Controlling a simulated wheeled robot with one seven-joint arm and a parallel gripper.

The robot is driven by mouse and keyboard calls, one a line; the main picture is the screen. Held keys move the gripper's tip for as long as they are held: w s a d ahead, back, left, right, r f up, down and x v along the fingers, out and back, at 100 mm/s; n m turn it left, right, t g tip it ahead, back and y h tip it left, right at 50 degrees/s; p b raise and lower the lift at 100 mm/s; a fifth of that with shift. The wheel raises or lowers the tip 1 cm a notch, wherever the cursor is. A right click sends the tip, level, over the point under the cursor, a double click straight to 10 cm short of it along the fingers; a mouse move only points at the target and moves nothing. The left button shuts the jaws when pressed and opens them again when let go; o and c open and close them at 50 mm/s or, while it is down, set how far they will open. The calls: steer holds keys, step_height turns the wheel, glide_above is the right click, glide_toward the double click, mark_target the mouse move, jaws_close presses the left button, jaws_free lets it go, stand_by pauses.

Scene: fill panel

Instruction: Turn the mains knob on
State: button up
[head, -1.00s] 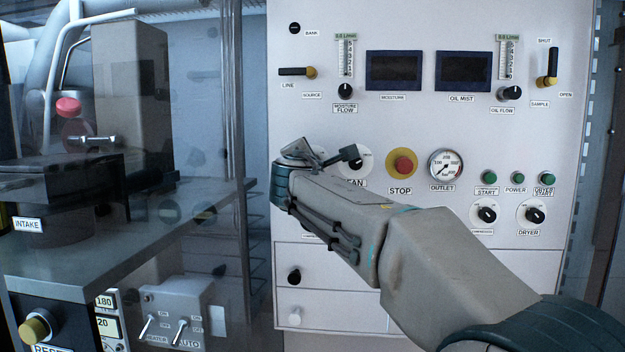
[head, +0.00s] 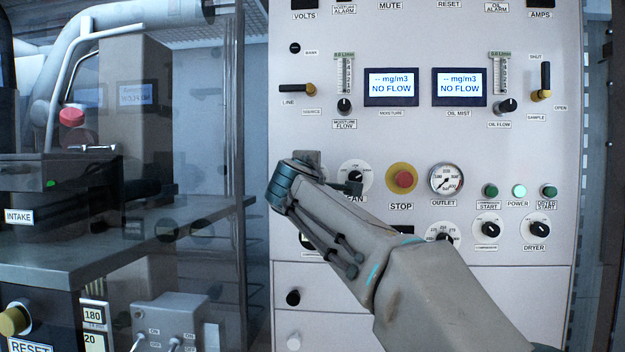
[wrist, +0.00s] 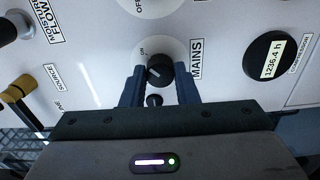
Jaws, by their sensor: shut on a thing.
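The mains knob (wrist: 160,69) is black and round, on a white dial beside the MAINS label in the wrist view. Its light mark points towards the upper left, roughly towards the ON print. My gripper (wrist: 159,78) has its two dark blue fingers on either side of the knob and is shut on it. A small dark round part (wrist: 153,100) lies between the fingers, nearer to the palm. In the head view my arm hides the mains knob and my fingertips. The POWER lamp (head: 519,191) glows pale green, and both displays are lit, the moisture one (head: 391,87) reading NO FLOW.
The fan knob (head: 355,178) and the red STOP button (head: 403,179) sit right of my wrist. The hour meter (wrist: 270,57) is beside the mains dial. A shelf unit (head: 130,235) stands left of the panel.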

steer(key=shift+s+a+r, duration=0.1)
steer(key=shift+s+r, duration=0.05)
steer(key=shift+r, duration=0.2)
steer(key=o, duration=0.8)
steer(key=shift+o, duration=0.8)
steer(key=shift+a+f, duration=0.1)
steer(key=shift+f, duration=0.1)
steer(key=s+b, duration=0.3)
steer(key=s, duration=1)
steer(key=shift+s, duration=0.4)
steer(key=shift+a, duration=0.1)
